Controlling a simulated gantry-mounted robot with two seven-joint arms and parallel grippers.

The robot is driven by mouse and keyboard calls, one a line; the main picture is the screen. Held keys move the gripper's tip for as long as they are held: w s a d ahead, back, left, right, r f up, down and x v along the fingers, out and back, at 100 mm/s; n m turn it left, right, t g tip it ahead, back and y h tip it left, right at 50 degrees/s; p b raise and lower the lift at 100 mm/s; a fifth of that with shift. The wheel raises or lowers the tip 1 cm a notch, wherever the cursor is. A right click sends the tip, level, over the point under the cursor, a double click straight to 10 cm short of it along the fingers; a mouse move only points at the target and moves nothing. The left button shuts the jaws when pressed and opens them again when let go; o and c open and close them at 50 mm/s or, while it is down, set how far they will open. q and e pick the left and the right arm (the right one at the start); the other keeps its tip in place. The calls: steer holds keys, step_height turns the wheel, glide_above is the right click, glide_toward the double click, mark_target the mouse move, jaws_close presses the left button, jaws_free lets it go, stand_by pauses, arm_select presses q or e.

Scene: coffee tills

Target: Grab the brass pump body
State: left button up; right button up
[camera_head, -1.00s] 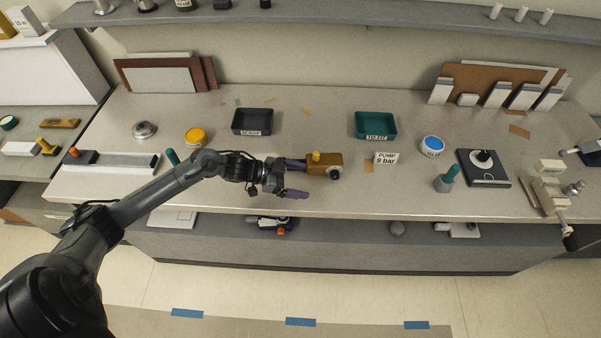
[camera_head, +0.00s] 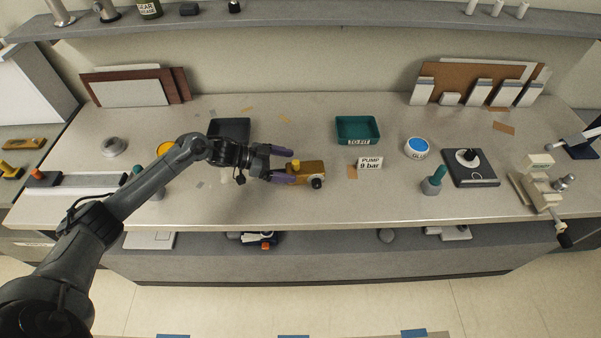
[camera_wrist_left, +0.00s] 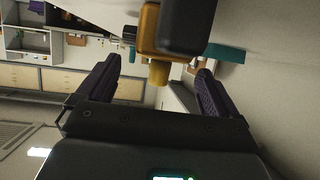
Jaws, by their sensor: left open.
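I see no clear contact. My right gripper is not in view.
A dark tray (camera_head: 229,129) stands behind my left wrist. A green TO FIT tray (camera_head: 358,130) and a PUMP 9 bar sign (camera_head: 370,163) stand right of the pump body. A green-topped bottle (camera_head: 433,182) is farther right. The bench in front of the pump is clear.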

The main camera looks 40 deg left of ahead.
mark_target(301, 168)
arm_select(q)
steer(key=shift+x, duration=2.6)
steer(key=shift+r, duration=0.15)
steer(key=shift+c, duration=0.2)
steer(key=c, duration=1.2)
steer(key=shift+c, duration=0.4)
steer(key=shift+r, duration=0.25)
